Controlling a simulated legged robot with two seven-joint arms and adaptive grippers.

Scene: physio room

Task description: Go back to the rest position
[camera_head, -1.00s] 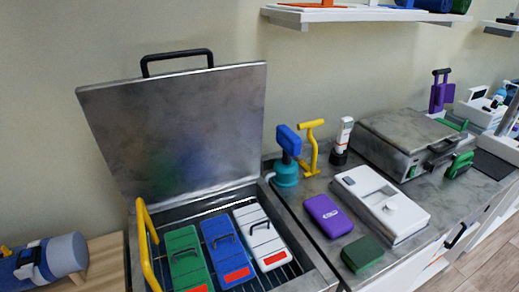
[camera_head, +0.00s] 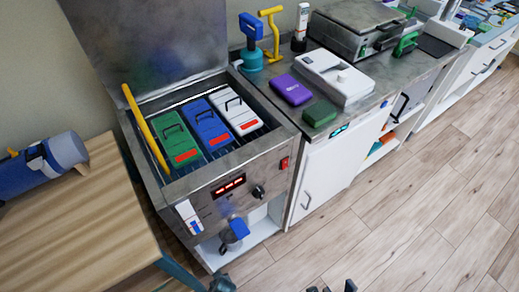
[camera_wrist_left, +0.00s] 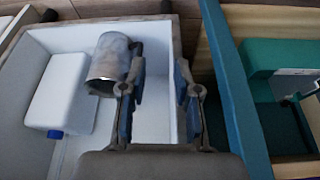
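My left gripper (camera_wrist_left: 160,100) is open in the left wrist view, with a clear gap between its fingers and nothing held. In the head view the dark tip of my left gripper (camera_head: 222,284) shows at the bottom edge, below the steel heating unit (camera_head: 245,183). Two dark fingertips of my right gripper (camera_head: 335,288) show at the bottom edge, apart, with only floor visible between them. The rest of it is out of frame.
Green (camera_head: 172,140), blue (camera_head: 207,125) and white (camera_head: 240,112) packs sit in the unit, its lid raised. A metal cup (camera_wrist_left: 110,58) and white container (camera_wrist_left: 60,92) are in the shelf by my left gripper. A wooden bench (camera_head: 85,215) stands left; the floor (camera_head: 400,215) is clear right.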

